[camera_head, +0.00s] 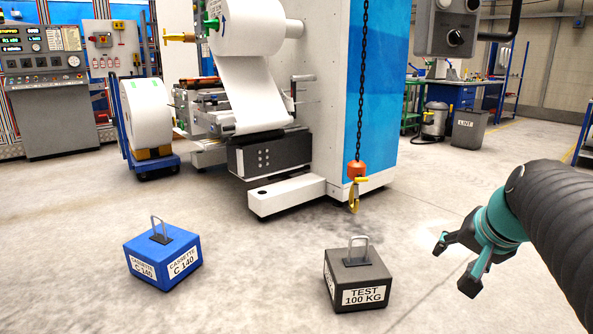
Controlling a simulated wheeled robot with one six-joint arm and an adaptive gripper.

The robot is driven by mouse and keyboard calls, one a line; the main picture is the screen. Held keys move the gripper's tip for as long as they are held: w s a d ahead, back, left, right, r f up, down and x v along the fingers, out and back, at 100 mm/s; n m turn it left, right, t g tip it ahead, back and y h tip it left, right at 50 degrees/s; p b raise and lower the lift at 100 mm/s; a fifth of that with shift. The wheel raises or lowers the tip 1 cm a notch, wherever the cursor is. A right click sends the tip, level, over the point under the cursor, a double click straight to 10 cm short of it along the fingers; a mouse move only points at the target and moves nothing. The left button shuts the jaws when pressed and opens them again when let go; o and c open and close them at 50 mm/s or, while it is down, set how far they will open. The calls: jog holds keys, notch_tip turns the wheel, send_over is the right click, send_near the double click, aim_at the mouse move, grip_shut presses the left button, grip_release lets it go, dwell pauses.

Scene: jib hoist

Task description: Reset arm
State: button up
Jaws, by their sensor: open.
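My gripper (455,264) is at the right, at the end of my dark ribbed arm with a teal wrist. Its dark fingers are apart and nothing is between them. A dark block marked TEST 100 KG (357,279) stands on the floor to the left of my gripper, with an upright metal handle. A blue block marked CASSETTE C 140 (163,258) stands farther left, also with a metal handle. A hoist hook (354,193) with an orange body hangs on a dark chain (362,80), above and behind the dark block. The hook carries nothing.
A large machine (325,100) with a white paper roll (248,30) stands at the back centre. A blue cart (150,165) with a white roll and a control console (50,110) are at the left. A grey bin (468,131) stands at the back right. The front floor is clear around the blocks.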

jog(key=s+a+f+n, duration=0.3)
jog(key=s+a+f, duration=0.1)
jog(key=s+a, duration=0.2)
jog(key=s+a+f+n+g+p, duration=0.1)
jog(key=s+a+f+n, duration=0.3)
jog(key=s, duration=0.4)
jog(key=shift+a+f+g, duration=0.3)
jog(key=shift+a+f, duration=0.35)
jog(key=shift+a, duration=0.65)
